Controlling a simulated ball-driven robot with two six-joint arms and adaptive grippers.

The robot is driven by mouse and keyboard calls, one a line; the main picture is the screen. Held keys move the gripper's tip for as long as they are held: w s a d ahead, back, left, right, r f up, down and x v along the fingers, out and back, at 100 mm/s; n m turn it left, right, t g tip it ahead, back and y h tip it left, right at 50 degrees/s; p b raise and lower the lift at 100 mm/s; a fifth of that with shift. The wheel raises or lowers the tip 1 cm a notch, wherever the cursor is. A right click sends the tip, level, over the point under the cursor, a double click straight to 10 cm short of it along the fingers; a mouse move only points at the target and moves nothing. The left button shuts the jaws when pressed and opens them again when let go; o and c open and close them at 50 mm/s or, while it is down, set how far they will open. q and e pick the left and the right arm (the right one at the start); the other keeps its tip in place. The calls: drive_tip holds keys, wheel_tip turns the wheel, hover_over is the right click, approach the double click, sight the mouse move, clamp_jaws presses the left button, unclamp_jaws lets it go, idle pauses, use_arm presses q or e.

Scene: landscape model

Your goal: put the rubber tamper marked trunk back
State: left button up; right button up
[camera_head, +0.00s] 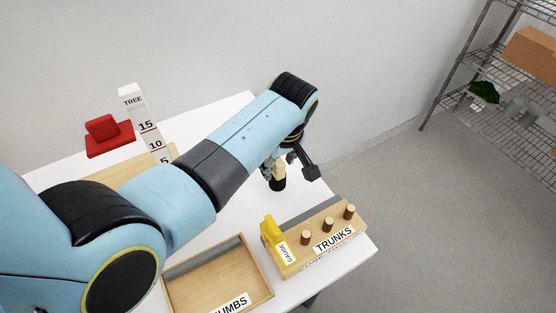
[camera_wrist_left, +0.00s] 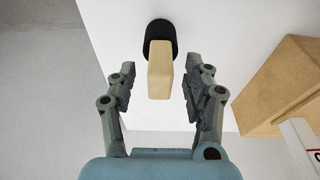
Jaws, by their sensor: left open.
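The tamper, with a pale wooden handle (camera_wrist_left: 159,75) and a round black rubber head (camera_wrist_left: 160,38), appears to stand on the white table. Its black head also shows in the head view (camera_head: 278,184), partly behind my gripper. No marking on it can be read. My left gripper (camera_wrist_left: 159,88) is open, with one finger on each side of the handle and gaps to both. In the head view my left gripper (camera_head: 291,168) is at the table's far right part. My right gripper is not in view.
A wooden block labelled TRUNKS (camera_head: 331,240) holds three brown pegs and a yellow gauge (camera_head: 271,232). A shallow wooden tray (camera_head: 190,291) stands left of it. A TREE scale (camera_head: 146,124) and a red piece (camera_head: 108,136) stand at left. A wire shelf (camera_head: 462,82) is beyond the table.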

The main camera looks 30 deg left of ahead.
use_arm(q)
drive_tip(key=v, duration=0.3)
drive_tip(key=a+v, duration=0.1)
drive_tip(key=v, duration=0.2)
drive_tip(key=w+v, duration=0.1)
drive_tip(key=v, duration=0.2)
drive_tip(key=shift+a+r, duration=0.3)
drive_tip(key=shift+r, duration=0.3)
drive_tip(key=shift+s+d, duration=0.1)
